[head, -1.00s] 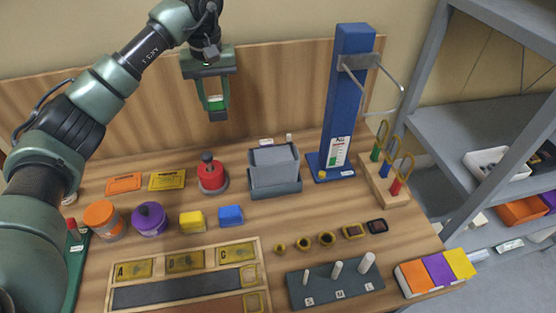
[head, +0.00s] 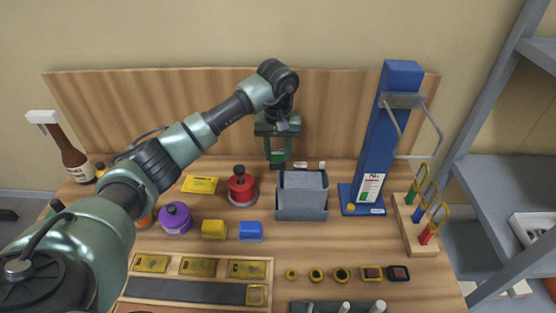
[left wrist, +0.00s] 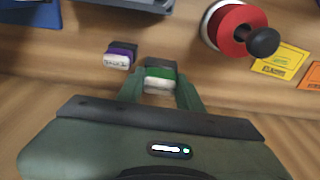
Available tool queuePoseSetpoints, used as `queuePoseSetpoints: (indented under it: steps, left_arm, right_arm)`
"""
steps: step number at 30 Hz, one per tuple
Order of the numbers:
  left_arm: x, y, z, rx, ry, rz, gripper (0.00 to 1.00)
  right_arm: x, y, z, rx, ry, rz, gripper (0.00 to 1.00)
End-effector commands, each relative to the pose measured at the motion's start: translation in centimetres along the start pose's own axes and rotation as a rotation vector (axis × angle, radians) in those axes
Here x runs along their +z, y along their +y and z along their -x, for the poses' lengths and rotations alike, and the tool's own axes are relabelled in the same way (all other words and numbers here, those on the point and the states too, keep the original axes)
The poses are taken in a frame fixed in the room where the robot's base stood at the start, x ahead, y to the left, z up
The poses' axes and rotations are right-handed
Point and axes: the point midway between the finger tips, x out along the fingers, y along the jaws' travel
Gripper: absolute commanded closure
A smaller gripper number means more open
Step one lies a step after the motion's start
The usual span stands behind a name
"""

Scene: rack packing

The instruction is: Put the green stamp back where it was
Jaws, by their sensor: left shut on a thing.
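My left gripper (head: 278,163) is shut on the green stamp (left wrist: 160,75), which has a dark top, a green band and a white label. In the left wrist view the stamp sits between the two fingertips (left wrist: 160,88). In the head view the gripper points down at the back of the table, between the red round stamp and the grey bin. I cannot tell whether the green stamp touches the table. A purple stamp (left wrist: 120,55) with a dark top stands beside it, a small gap away. My right gripper is not in view.
The grey bin (head: 302,212) stands right of the gripper, and the red round stamp (head: 242,187) stands left. The wooden back panel (head: 200,110) is close behind. A blue post (head: 380,140) stands further right.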

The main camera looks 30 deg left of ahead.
Motion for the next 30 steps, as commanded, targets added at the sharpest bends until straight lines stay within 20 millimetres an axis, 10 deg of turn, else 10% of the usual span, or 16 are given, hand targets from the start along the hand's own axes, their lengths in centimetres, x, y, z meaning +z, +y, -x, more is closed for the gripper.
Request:
queuePoseSetpoints:
  steps: [24,25,26,30]
  left_arm:
    - [0.6,0.0,-5.0,-0.001,0.003,-0.001,0.90]
    - [0.5,0.0,-4.8,0.000,0.002,-0.001,0.56]
    - [0.6,0.0,-4.8,0.000,0.002,-0.001,0.47]
    - [0.6,0.0,-4.8,0.000,0.001,-0.001,0.42]
  right_arm:
    - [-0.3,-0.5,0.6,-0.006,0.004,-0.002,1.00]
    - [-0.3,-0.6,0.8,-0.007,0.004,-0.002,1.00]
    - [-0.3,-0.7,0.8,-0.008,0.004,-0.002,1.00]
    - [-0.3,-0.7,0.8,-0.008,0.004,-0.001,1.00]
